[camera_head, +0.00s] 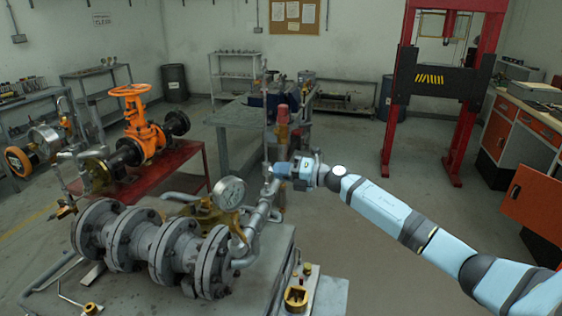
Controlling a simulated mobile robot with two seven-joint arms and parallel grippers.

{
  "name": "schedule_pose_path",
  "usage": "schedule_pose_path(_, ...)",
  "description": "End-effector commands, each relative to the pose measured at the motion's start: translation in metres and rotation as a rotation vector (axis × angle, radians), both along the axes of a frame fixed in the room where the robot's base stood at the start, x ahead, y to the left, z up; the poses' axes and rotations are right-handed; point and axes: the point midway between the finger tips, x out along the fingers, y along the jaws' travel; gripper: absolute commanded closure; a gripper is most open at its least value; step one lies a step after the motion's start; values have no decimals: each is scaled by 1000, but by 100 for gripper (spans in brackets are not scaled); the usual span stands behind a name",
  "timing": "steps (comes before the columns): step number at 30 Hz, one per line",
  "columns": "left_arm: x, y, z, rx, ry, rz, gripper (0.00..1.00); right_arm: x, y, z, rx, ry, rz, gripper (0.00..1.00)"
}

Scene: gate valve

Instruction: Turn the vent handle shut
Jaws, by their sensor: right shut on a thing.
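My right gripper (276,170) reaches in from the right and is shut at the grey vent pipe (251,226), beside the pressure gauge (229,192). What it holds is small and mostly hidden by the fingers; by its place it is the vent handle. The handle's angle cannot be made out. A thin upright pipe (265,112) rises just behind the fingertips. The pipe joins the grey flanged valve body (145,240) on the bench in front. My left gripper is not in view.
An orange gate valve (142,135) with a handwheel stands on a red table (178,170) at left. A red-topped fitting (282,125) stands close behind my right gripper. A red press frame (398,110) is at back right. The floor at right is open.

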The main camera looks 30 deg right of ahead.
Motion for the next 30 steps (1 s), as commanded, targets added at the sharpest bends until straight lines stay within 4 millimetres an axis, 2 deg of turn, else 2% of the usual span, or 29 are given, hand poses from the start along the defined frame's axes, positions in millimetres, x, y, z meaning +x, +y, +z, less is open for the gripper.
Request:
schedule_pose_path(1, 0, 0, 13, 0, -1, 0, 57, 0, 0, 5, 31, 31, 0, 100)
schedule_pose_path(3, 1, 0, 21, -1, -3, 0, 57, 0, 0, 5, 78, 72, 0, 100)
schedule_pose_path(12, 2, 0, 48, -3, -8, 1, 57, 0, 0, 3, 249, 215, -1, 100)
schedule_pose_path(18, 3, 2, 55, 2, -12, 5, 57, 0, 0, 2, 317, 272, 0, 100)
schedule_pose_path(30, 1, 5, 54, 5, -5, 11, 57, 0, 0, 0, 362, 310, 0, 100)
